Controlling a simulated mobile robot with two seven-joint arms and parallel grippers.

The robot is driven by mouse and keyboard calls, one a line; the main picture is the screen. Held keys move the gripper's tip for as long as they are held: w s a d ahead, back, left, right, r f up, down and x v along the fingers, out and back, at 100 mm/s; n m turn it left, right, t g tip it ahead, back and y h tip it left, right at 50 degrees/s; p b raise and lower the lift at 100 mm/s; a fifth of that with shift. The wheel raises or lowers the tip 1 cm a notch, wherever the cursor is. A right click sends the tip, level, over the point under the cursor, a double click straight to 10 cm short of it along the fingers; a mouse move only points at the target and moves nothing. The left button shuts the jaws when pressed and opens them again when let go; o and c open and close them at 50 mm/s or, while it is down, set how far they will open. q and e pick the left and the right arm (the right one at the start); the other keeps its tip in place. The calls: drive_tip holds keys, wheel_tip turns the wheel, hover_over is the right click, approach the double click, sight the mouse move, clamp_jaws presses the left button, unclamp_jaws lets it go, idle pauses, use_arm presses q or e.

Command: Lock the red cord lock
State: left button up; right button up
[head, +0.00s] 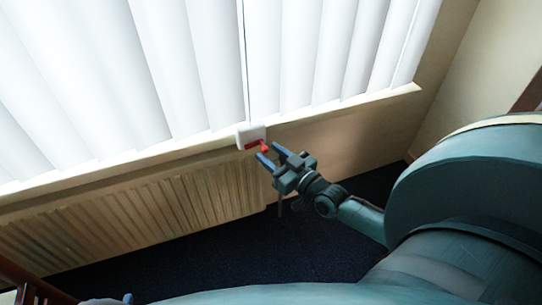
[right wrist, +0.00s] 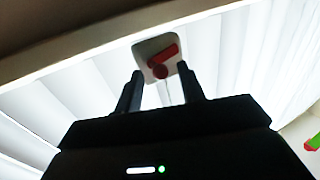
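The red cord lock (head: 256,146) is a small red lever on a white housing (head: 244,135) at the window sill, below the blinds. In the right wrist view the red lever (right wrist: 163,54) lies slantwise across the pale housing (right wrist: 147,47), with a round red end at its lower left. My right gripper (head: 269,155) is open, its two fingers pointing at the lever. In the right wrist view its fingertips (right wrist: 160,72) are apart, one to each side of the red round end. I cannot tell whether they touch it. My left gripper is not clearly in view.
White vertical blinds (head: 180,60) hang behind the sill (head: 100,173), and a thin cord (head: 244,70) runs up from the housing. A ribbed radiator (head: 140,215) stands below. The dark floor (head: 270,245) is clear.

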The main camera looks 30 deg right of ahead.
use_arm(q)
drive_tip(key=shift+f, duration=0.1)
use_arm(e)
drive_tip(key=shift+w, duration=0.25)
clamp_jaws()
drive_tip(key=shift+f+m+t+b, duration=0.3)
drive_tip(key=shift+f+m+b, duration=0.2)
drive_tip(key=shift+m+b, duration=0.25)
drive_tip(key=shift+m, duration=0.45)
use_arm(q)
drive_tip(key=shift+w+d+f+m+t, duration=0.15)
drive_tip(key=shift+w+f+m+t, duration=0.1)
drive_tip(key=shift+w+m+t, duration=0.1)
use_arm(e)
unclamp_jaws()
